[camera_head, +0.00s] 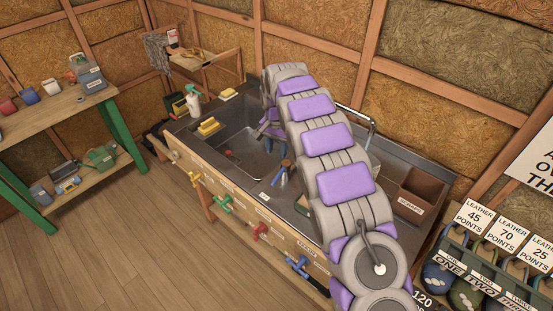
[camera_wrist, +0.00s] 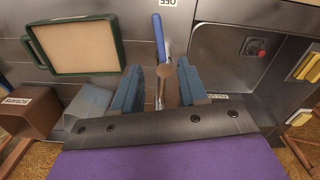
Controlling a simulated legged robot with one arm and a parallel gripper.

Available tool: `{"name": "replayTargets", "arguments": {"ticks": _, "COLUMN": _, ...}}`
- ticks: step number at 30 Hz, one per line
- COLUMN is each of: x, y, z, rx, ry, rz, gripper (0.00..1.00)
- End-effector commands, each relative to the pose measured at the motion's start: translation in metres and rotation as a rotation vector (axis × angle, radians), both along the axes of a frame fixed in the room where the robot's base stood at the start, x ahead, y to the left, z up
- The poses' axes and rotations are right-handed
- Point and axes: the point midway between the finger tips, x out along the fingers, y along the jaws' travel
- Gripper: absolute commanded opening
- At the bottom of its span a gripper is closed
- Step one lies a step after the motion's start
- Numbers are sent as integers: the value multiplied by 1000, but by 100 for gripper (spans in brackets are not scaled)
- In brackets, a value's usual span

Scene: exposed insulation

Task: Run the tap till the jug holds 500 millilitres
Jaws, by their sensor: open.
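In the wrist view my gripper (camera_wrist: 161,84) is open, its two blue-grey fingers apart. A blue handle (camera_wrist: 158,36) and a tan round-topped piece (camera_wrist: 168,70) show between and just beyond the fingers; I cannot tell whether they touch. A bent metal pipe (camera_head: 369,124), perhaps the tap, rises behind my arm. I cannot make out a jug for sure; a pale grey block-like thing (camera_wrist: 88,104) is partly hidden by my gripper.
The sink basin (camera_head: 232,150) lies left of my arm. A green-framed board (camera_wrist: 76,46) and a brown box (camera_wrist: 27,112) lie left in the wrist view. Coloured valve handles (camera_head: 226,202) stick out of the counter front. Yellow sponges (camera_head: 208,127) lie at the sink's left.

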Motion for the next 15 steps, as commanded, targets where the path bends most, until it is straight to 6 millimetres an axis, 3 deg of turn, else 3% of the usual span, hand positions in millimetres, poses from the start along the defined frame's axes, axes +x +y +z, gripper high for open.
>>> {"name": "replayTargets", "arguments": {"ticks": 6, "x": 1, "y": 1, "z": 35, "rx": 2, "ry": -4, "rz": 0, "gripper": 43}}
{"name": "replayTargets", "arguments": {"ticks": 15, "x": 1, "y": 0, "z": 45, "rx": 0, "ry": 0, "rz": -1, "gripper": 43}}
